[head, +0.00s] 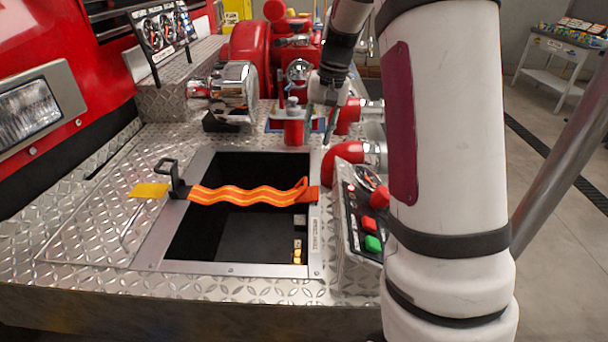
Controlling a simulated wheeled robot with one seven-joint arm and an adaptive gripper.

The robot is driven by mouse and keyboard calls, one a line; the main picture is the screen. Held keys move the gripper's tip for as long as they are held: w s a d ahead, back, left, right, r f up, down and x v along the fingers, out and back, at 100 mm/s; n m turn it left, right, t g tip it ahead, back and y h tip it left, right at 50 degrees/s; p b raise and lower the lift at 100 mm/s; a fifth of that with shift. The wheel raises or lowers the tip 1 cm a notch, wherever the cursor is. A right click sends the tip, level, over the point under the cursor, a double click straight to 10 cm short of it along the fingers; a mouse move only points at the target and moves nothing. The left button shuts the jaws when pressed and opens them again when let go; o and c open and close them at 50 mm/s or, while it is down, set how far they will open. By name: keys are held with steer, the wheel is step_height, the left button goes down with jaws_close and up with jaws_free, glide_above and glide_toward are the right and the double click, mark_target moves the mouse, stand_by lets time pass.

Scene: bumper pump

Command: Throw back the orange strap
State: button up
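The orange strap (245,196), with yellow stripes, lies wavy across the open dark compartment (235,239) in the metal deck. Its left end meets a black latch (175,180) on the left rim. Its right end has a raised loop (301,187) at the right rim. My gripper (328,122) hangs beyond the compartment's far right corner, behind and above the strap and apart from it. Its fingers are small and partly hidden against the red fittings, so I cannot tell whether they are open or shut.
A red capped fitting (293,127) stands at the compartment's far edge, close to my gripper. Red pipes (352,155) and a control panel with red and green buttons (368,222) stand on the right. A yellow tag (149,190) lies left of the latch. The left deck is mostly clear.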

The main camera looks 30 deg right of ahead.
mark_target(306, 181)
steer(key=f, duration=0.4)
steer(key=a+f+b, duration=0.1)
steer(key=f, duration=0.3)
steer(key=w+a+f+b, duration=0.1)
steer(key=f, duration=0.3)
steer(key=shift+w+f, duration=0.1)
steer(key=shift+f, duration=0.25)
jaws_close()
